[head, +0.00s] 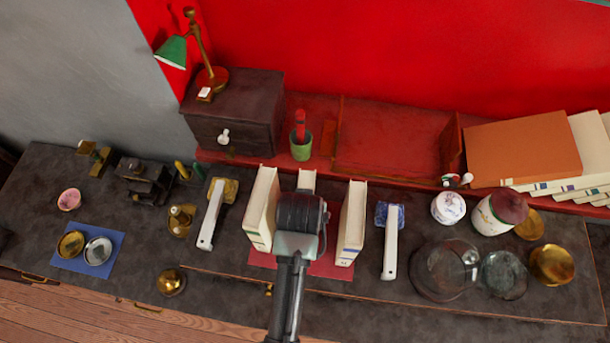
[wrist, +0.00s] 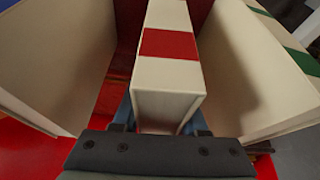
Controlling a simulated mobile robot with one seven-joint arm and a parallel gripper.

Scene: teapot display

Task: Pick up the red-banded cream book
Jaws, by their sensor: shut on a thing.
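The red-banded cream book (wrist: 170,80) stands upright in the middle of the wrist view, with a red band across its spine. My gripper (wrist: 168,128) is shut on the lower part of this book, one finger on each side. In the head view my gripper (head: 298,240) and arm cover most of the book, and only its top (head: 306,180) shows. A cream book with a green band (wrist: 262,70) stands to its right in the wrist view. Another cream book (wrist: 60,60) stands to its left.
In the head view, cream books stand close on the left (head: 262,208) and right (head: 351,225) of my gripper, on a red mat (head: 318,268). White-handled tools (head: 211,215) (head: 390,250) lie farther out. Glassware (head: 445,270) stands at the right.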

